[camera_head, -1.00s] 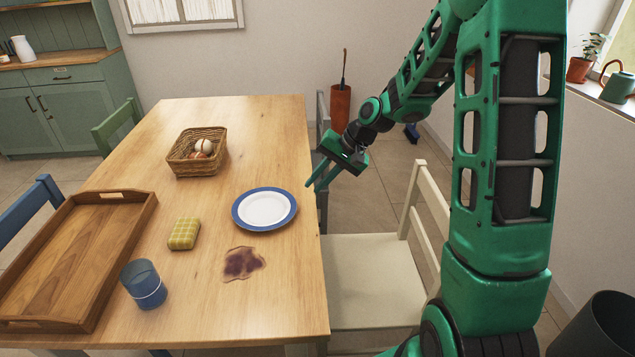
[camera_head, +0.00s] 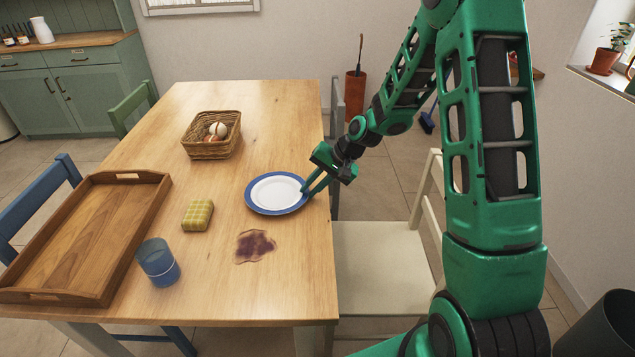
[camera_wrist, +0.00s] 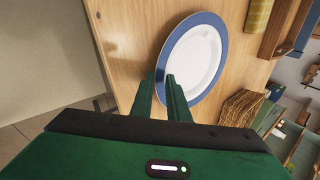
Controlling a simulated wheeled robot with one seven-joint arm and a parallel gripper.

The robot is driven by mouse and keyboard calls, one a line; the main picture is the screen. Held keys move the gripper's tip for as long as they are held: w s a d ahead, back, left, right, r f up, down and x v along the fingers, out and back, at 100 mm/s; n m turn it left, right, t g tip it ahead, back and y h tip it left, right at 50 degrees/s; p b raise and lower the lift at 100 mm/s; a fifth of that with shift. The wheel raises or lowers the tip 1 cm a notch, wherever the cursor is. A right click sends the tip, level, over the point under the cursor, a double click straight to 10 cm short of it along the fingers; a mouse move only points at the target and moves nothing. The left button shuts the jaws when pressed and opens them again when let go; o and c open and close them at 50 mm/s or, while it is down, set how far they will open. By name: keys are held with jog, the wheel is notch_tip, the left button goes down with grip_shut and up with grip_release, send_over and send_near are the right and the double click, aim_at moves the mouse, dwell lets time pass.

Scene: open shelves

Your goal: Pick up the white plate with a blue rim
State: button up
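The white plate with a blue rim (camera_head: 275,193) lies flat on the wooden table near its right edge. In the wrist view the plate (camera_wrist: 196,58) is just ahead of the fingers. My gripper (camera_head: 307,192) is at the plate's right rim. In the wrist view my gripper (camera_wrist: 161,80) shows its two green fingers apart, with a gap between them. One fingertip overlaps the blue rim and the other is just outside it. I cannot tell whether either finger touches the plate.
On the table (camera_head: 290,285) are a wicker basket with eggs (camera_head: 208,149), a yellow checked sponge (camera_head: 197,215), a dark stain (camera_head: 254,246), a blue cup (camera_head: 158,262) and a wooden tray (camera_head: 150,180). A cream chair (camera_head: 380,270) stands at the right edge.

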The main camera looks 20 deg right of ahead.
jog(key=shift+w+a+f, duration=0.1)
jog(key=shift+a+f, duration=0.05)
jog(key=shift+f, duration=0.1)
grip_shut()
